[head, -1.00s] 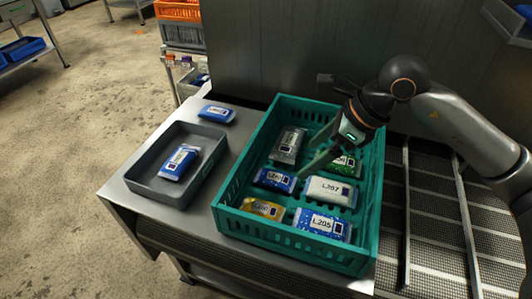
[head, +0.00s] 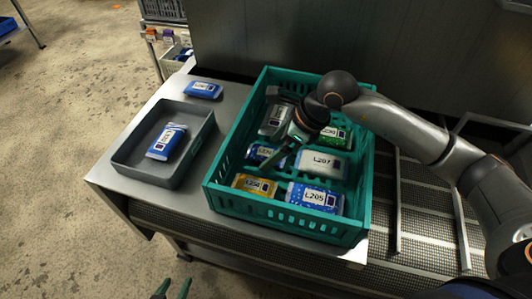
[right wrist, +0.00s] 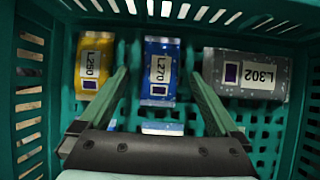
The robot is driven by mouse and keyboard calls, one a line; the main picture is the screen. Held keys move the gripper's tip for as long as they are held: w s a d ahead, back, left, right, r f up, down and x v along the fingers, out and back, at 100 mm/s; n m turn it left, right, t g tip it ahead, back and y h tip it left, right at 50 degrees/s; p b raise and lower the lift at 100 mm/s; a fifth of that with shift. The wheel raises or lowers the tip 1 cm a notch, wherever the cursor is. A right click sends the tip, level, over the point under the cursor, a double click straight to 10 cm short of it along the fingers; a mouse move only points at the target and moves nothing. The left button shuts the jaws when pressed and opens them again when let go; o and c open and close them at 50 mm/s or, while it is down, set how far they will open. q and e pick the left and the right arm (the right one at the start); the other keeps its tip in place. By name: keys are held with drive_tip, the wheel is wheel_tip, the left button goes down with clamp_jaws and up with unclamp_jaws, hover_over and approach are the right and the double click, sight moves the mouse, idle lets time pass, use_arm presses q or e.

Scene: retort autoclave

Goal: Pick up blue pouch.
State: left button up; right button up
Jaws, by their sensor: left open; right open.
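A blue pouch labelled L270 (right wrist: 162,55) lies in the teal crate (head: 288,217); it also shows partly in the head view (head: 258,153). My right gripper (right wrist: 159,78) is open above the crate floor, its fingers on either side of this pouch in the wrist view. I cannot tell whether they touch it. Another blue pouch, L205 (head: 315,200), lies at the crate's near side. A blue-and-white pouch (head: 160,149) lies in a grey tray (head: 186,160), and one more blue pouch (head: 202,90) lies behind that tray. My left gripper (head: 171,291) is open and empty at the bottom edge.
The crate also holds a yellow pouch (head: 255,185), a white pouch L207 (head: 321,164), a green pouch (head: 335,137) and a grey pouch L302 (right wrist: 246,73). The crate walls stand close around my right gripper. A mesh conveyor (head: 425,220) lies right of the crate.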

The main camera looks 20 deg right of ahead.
drive_tip(key=shift+w+a+f, duration=0.2)
drive_tip(key=shift+a+f, duration=0.1)
drive_tip(key=shift+f, duration=0.35)
drive_tip(key=c, duration=1.5)
